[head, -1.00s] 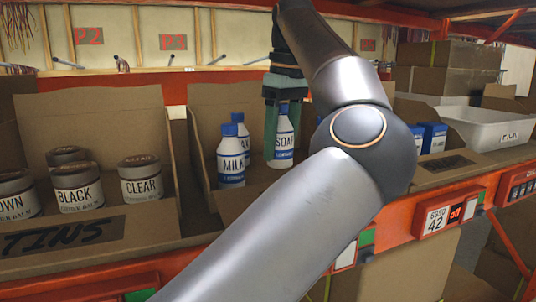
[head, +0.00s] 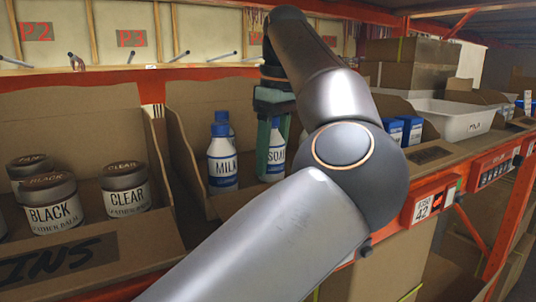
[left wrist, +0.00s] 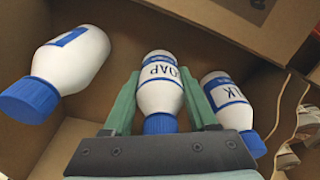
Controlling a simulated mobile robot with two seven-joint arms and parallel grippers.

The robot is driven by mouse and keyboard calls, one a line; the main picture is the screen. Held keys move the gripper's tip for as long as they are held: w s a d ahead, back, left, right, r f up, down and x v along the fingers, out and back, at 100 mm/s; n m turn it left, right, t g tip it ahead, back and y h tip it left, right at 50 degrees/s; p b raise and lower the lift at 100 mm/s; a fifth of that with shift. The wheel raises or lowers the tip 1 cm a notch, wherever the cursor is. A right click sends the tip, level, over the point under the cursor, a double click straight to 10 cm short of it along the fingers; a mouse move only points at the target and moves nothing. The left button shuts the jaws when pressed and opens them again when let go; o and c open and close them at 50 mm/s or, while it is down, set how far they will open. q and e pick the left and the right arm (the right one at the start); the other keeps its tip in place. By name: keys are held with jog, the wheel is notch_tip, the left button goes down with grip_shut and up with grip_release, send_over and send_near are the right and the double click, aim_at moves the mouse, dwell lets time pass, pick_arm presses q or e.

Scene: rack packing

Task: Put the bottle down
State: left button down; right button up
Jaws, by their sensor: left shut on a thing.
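My left gripper (head: 272,150) is shut on the white soap bottle (head: 278,148), one green finger on each side of it. The soap bottle is upright inside a cardboard box (head: 196,165). In the left wrist view the soap bottle (left wrist: 160,95) shows between the fingers, its blue cap toward the palm. A milk bottle (head: 222,165) with a blue cap stands to its left in the head view, with another blue-capped bottle (head: 223,117) behind it. I cannot tell whether the soap bottle's base touches the box floor. My right gripper is not in view.
A box (head: 155,215) with several tins, such as the clear tin (head: 125,192), is to the left. Blue cartons (head: 403,130) and a white bin (head: 455,120) are to the right. In the left wrist view, bottles stand close on both sides of the fingers.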

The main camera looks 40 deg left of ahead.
pick_arm(q)
jog(key=shift+f, duration=0.2)
jog(key=shift+c, duration=1)
grip_release()
jog(key=shift+r, duration=0.15)
jog(key=shift+d+r, duration=0.2)
jog(key=shift+r, duration=1.7)
jog(key=shift+d+r, duration=0.2)
jog(key=shift+r, duration=1.7)
